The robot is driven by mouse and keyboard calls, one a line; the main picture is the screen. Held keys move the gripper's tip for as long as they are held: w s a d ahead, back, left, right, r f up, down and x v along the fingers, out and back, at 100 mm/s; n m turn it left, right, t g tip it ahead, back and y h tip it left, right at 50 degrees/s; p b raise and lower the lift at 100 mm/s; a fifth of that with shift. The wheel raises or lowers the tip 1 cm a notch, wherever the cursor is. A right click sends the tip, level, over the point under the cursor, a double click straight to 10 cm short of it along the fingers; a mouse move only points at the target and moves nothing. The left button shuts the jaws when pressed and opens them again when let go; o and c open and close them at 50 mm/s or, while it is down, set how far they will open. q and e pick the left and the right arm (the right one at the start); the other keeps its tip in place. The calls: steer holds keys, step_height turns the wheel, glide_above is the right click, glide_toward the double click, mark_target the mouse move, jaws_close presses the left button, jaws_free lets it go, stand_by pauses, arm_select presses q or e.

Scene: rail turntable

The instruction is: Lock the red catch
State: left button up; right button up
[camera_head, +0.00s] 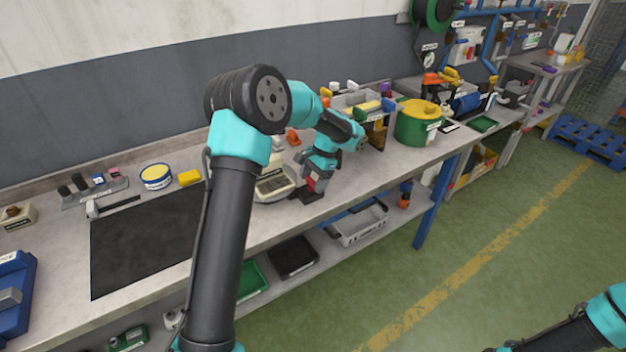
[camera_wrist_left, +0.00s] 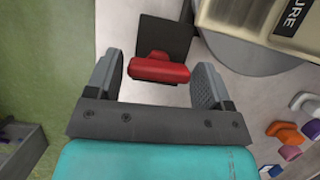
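The red catch (camera_wrist_left: 158,69) is a short red bar on a dark square base plate (camera_wrist_left: 165,38) in the left wrist view. In the head view its base (camera_head: 308,195) sits at the bench's front edge, beside a beige device, and my gripper mostly hides the catch. My left gripper (camera_wrist_left: 160,65) is open, with one finger on each side of the red bar and a gap showing on both sides. In the head view the left gripper (camera_head: 315,181) points down over the catch. My right arm shows only at the lower right corner; its gripper is out of frame.
The beige device (camera_head: 272,186) on a round grey base stands close beside the catch. A green pot with a yellow lid (camera_head: 420,120) and a grey bin stand farther right. Small orange and purple pieces (camera_wrist_left: 291,152) lie nearby. A black mat (camera_head: 140,245) covers the bench at left.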

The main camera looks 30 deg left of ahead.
arm_select(q)
steer(key=v, duration=1.7)
steer(key=shift+r, duration=0.15)
steer(key=shift+w+d, duration=0.1)
steer(key=shift+d, duration=0.05)
steer(key=s+d+f+h, duration=0.25)
steer(key=d+f, duration=0.45)
steer(key=f, duration=0.4)
steer(key=s+d+f+h, duration=0.1)
steer(key=s+d+f, duration=0.2)
steer(key=d+f, duration=0.55)
steer(key=s+a+f+n+t+h, duration=0.1)
steer(key=s+a+f+n+t, duration=0.1)
steer(key=s+f, duration=0.9)
steer(key=s+a+f+n+t+h, duration=0.1)
steer(key=s+f+n, duration=0.3)
steer(key=s+f, duration=0.7)
steer(key=s+t, duration=0.1)
steer(key=s, duration=0.3)
steer(key=shift+a+f+n+t, duration=0.2)
steer(key=shift+a+n+t, duration=0.15)
steer(key=shift+n+t, duration=0.05)
